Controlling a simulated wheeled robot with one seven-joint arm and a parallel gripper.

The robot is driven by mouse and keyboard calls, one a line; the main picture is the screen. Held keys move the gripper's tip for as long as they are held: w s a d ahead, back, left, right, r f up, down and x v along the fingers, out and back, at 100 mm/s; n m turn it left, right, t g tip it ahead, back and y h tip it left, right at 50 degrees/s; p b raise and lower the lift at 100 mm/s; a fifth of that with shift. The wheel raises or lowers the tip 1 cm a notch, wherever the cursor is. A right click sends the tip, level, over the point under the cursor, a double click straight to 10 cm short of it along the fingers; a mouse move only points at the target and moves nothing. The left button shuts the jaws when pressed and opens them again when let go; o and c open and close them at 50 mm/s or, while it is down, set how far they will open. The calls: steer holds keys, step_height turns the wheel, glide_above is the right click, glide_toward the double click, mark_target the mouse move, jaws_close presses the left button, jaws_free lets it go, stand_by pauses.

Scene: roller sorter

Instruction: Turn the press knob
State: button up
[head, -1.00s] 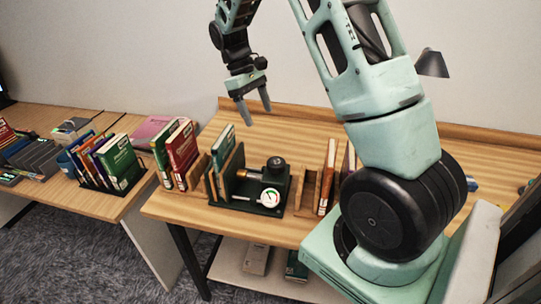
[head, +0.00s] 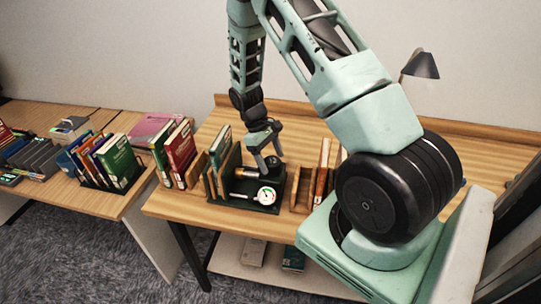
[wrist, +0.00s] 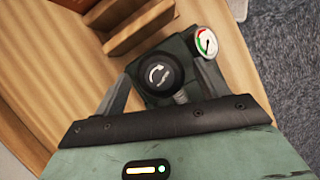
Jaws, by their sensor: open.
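The press knob (wrist: 159,74) is a round black knob with a white curved arrow on top, seen in the wrist view. It sits on a dark green press body with a white dial gauge (wrist: 205,43) beside it. In the head view the knob (head: 273,161) is partly hidden behind my fingers, and the gauge (head: 266,195) is on the press's near side. My gripper (head: 268,166) is open and points down over the knob. In the wrist view its fingers (wrist: 163,88) stand apart, one on each side of the knob; I cannot tell whether they touch it.
Books in wooden holders (head: 222,160) stand close on the left of the press, and another wooden holder (head: 301,197) with books is on its right. A desk lamp (head: 421,66) stands at the back right. The table (head: 320,125) behind the press is clear.

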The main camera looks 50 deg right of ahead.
steer(key=c, duration=1)
steer(key=shift+o, duration=0.2)
steer(key=shift+m, duration=0.3)
steer(key=m+y+b, duration=0.1)
steer(key=m, duration=0.1)
steer(key=shift+d+m, duration=0.15)
steer(key=shift+m, duration=0.15)
steer(key=shift+m+t+y+b, duration=0.35)
steer(key=shift+m+y, duration=0.45)
steer(key=shift+m, duration=1)
steer(key=shift+d, duration=0.1)
steer(key=o, duration=1)
steer(key=shift+c, duration=0.2)
